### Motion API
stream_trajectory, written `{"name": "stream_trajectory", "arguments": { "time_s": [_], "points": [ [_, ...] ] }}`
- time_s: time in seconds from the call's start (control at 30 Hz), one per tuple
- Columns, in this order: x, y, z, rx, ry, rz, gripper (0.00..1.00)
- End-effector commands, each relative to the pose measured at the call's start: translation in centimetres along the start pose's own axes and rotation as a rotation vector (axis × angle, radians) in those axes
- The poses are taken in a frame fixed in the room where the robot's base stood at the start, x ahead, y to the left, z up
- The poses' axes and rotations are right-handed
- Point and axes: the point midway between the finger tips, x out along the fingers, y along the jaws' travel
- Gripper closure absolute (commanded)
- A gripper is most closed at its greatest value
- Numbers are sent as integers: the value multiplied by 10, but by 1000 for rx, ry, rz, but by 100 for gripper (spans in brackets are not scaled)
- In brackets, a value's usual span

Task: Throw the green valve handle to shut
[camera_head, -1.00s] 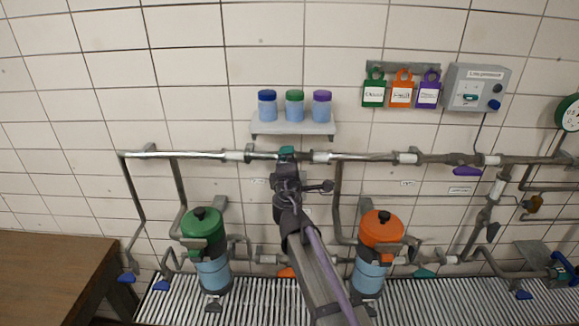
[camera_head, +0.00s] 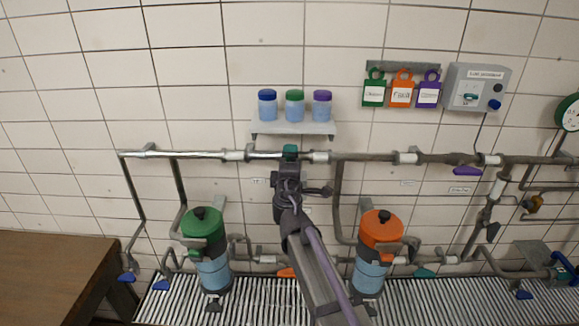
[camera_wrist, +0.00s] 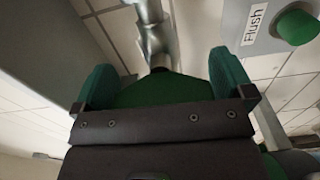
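The green valve handle (camera_head: 290,151) shows as a small green piece on the upper pipe, below the shelf. My gripper (camera_head: 288,165) is right at it, with the arm rising from below and hiding part of the valve. In the wrist view, the two fingers of my gripper (camera_wrist: 163,82) are wide apart, with green pads. A broad green shape, seemingly the handle (camera_wrist: 160,91), lies between them, partly hidden behind the dark palm. The pipe runs up behind it. I cannot tell whether the fingers press on the handle.
The upper pipe (camera_head: 375,157) runs along the wall. A shelf (camera_head: 291,128) with three jars is just above. A green-lidded tank (camera_head: 203,225) and an orange-lidded tank (camera_head: 381,228) stand left and right of the arm. A green knob labelled Flush (camera_wrist: 298,25) shows in the wrist view.

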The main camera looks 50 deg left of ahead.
Motion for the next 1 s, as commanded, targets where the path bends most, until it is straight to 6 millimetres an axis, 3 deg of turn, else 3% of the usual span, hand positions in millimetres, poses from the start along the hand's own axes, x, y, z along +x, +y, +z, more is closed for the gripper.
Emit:
{"name": "stream_trajectory", "arguments": {
  "time_s": [0.33,0.73,1.0],
  "points": [
    [-9,0,0,-3,0,0,0],
    [-99,0,1,-1,1,0,0],
    [-108,0,0,-1,0,0,0]
  ]
}}
